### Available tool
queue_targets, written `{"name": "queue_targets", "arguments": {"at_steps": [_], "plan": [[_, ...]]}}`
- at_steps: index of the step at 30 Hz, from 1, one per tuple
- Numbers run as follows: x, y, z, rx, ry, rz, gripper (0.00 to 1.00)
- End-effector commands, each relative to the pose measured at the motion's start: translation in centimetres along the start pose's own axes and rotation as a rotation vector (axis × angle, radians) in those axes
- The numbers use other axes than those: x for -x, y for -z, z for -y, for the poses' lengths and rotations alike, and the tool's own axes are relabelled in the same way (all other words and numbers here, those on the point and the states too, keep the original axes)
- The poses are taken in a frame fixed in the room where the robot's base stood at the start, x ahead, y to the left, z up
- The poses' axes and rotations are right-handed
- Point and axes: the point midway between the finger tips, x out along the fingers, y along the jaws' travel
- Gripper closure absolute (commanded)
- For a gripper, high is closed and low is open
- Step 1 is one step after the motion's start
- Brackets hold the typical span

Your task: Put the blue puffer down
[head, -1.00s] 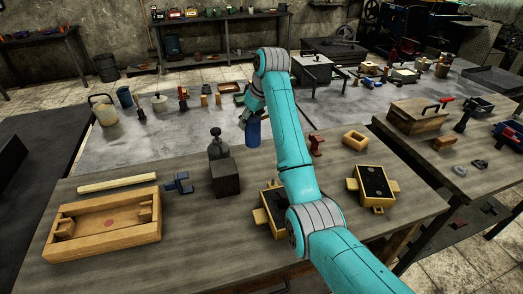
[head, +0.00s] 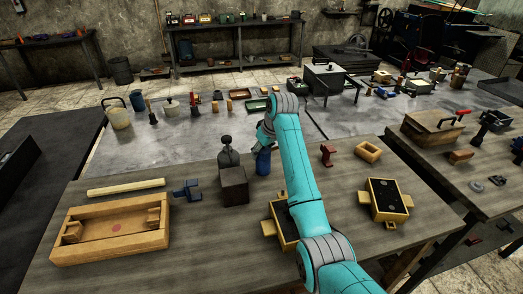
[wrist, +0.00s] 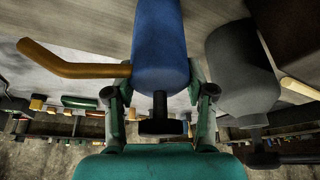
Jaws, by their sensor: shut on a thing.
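The blue puffer (head: 263,163) is in my gripper, low at the back edge of the near wooden table, just right of a grey puffer-like bottle (head: 228,158). In the wrist view the blue puffer (wrist: 160,45) shows its blue body, a bent tan spout to the left and a black knob between the fingers. My gripper (wrist: 162,103) is shut on it, one finger on each side. The grey bottle (wrist: 240,70) stands close beside the right finger. Whether the puffer's base touches the tabletop cannot be told; my arm hides part of the gripper in the head view.
A dark block (head: 233,186) sits in front of the grey bottle. A red tool (head: 328,155) and yellow moulding boxes (head: 388,200) lie to the right. A blue clamp (head: 187,190) and a wooden frame (head: 112,235) are left. Some tabletop between the block and the red tool is bare.

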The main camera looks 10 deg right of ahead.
Motion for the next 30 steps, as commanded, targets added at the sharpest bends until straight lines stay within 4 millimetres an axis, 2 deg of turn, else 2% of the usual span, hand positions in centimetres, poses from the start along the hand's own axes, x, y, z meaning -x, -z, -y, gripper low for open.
{"name": "queue_targets", "arguments": {"at_steps": [9, 10, 12, 13, 23, 26, 30], "plan": [[-0.1, 0.0, 0.0, 0.0, -0.001, -0.002, 1.0], [-0.1, 0.0, 0.0, 0.0, 0.0, -0.001, 0.41], [-0.1, 0.0, 0.0, 0.0, 0.0, -0.001, 0.24], [-0.1, 0.0, 0.0, 0.0, 0.0, -0.001, 0.21], [0.0, 0.1, 0.0, 0.0, -0.001, -0.002, 0.21], [0.7, 0.1, -0.1, 0.001, -0.002, -0.004, 0.21], [2.9, 0.1, -0.1, 0.001, -0.002, -0.005, 0.21]]}}
